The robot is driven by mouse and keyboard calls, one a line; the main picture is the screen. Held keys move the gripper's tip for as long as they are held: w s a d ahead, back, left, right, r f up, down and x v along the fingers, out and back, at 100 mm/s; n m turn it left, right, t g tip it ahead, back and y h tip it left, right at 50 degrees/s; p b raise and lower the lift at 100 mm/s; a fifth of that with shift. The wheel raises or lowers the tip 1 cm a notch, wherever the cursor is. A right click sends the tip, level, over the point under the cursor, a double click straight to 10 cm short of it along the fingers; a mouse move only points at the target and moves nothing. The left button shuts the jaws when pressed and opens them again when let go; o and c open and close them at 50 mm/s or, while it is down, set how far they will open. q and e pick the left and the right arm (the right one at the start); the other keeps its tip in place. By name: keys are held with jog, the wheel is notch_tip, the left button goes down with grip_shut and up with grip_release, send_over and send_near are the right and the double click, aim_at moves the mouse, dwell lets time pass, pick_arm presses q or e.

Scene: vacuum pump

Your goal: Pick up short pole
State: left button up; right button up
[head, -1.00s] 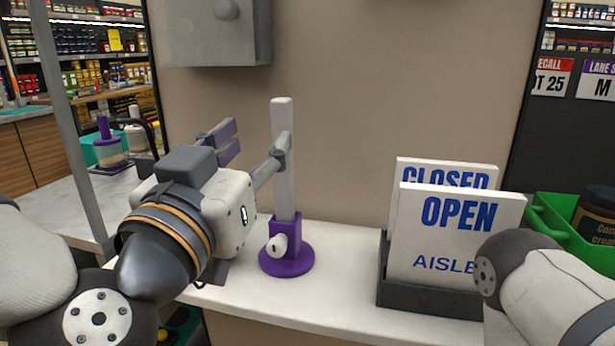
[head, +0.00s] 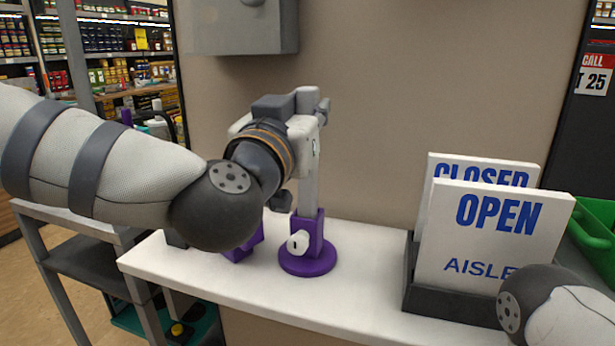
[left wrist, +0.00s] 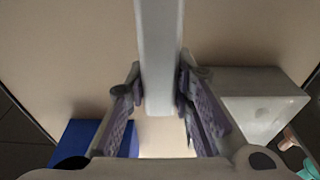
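The short pole is a white upright bar (head: 309,178) standing in a purple round-based holder (head: 308,262) with a white knob, on the white counter. My left gripper (head: 306,106) is at the pole's upper part, partly hidden by its own wrist. In the left wrist view the white pole (left wrist: 159,60) runs down between the two purple-padded fingers (left wrist: 160,95). The finger ends press against both its sides, so the gripper is shut on it. The pole still looks upright above the holder. My right gripper is out of view; only part of the right arm shows at lower right.
A dark rack (head: 450,312) with OPEN and CLOSED signs (head: 482,240) stands right of the holder. A grey box (head: 240,25) hangs on the wall above. A green bin (head: 595,230) is at far right. Another purple part (head: 245,245) shows partly behind my left arm.

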pick_arm(q)
grip_shut()
